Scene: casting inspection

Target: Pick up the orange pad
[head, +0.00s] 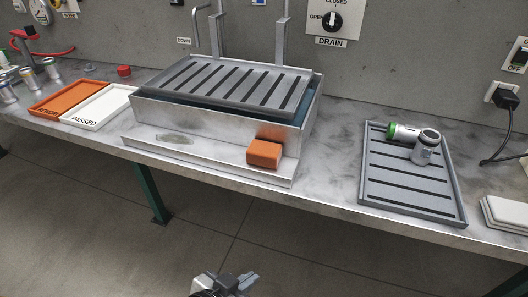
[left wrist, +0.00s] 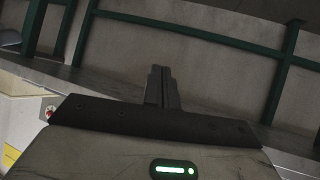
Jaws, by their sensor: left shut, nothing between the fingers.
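The orange pad (head: 264,153) is a small block on the front ledge of the metal basin, near the ledge's right end. My left gripper (head: 247,279) is at the bottom of the head view, in front of the bench and apart from the pad. In the left wrist view its fingers (left wrist: 160,87) are together with nothing between them. That view shows the floor and green bench frame, not the pad. My right gripper is in neither view.
The basin (head: 210,118) carries a slotted grey rack (head: 228,83). A slotted tray (head: 408,190) with metal cylinders is at right, near a white stack (head: 508,214). An orange tray (head: 66,97) and a white PASSED tray (head: 97,107) lie at left. The bench front edge runs below the pad.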

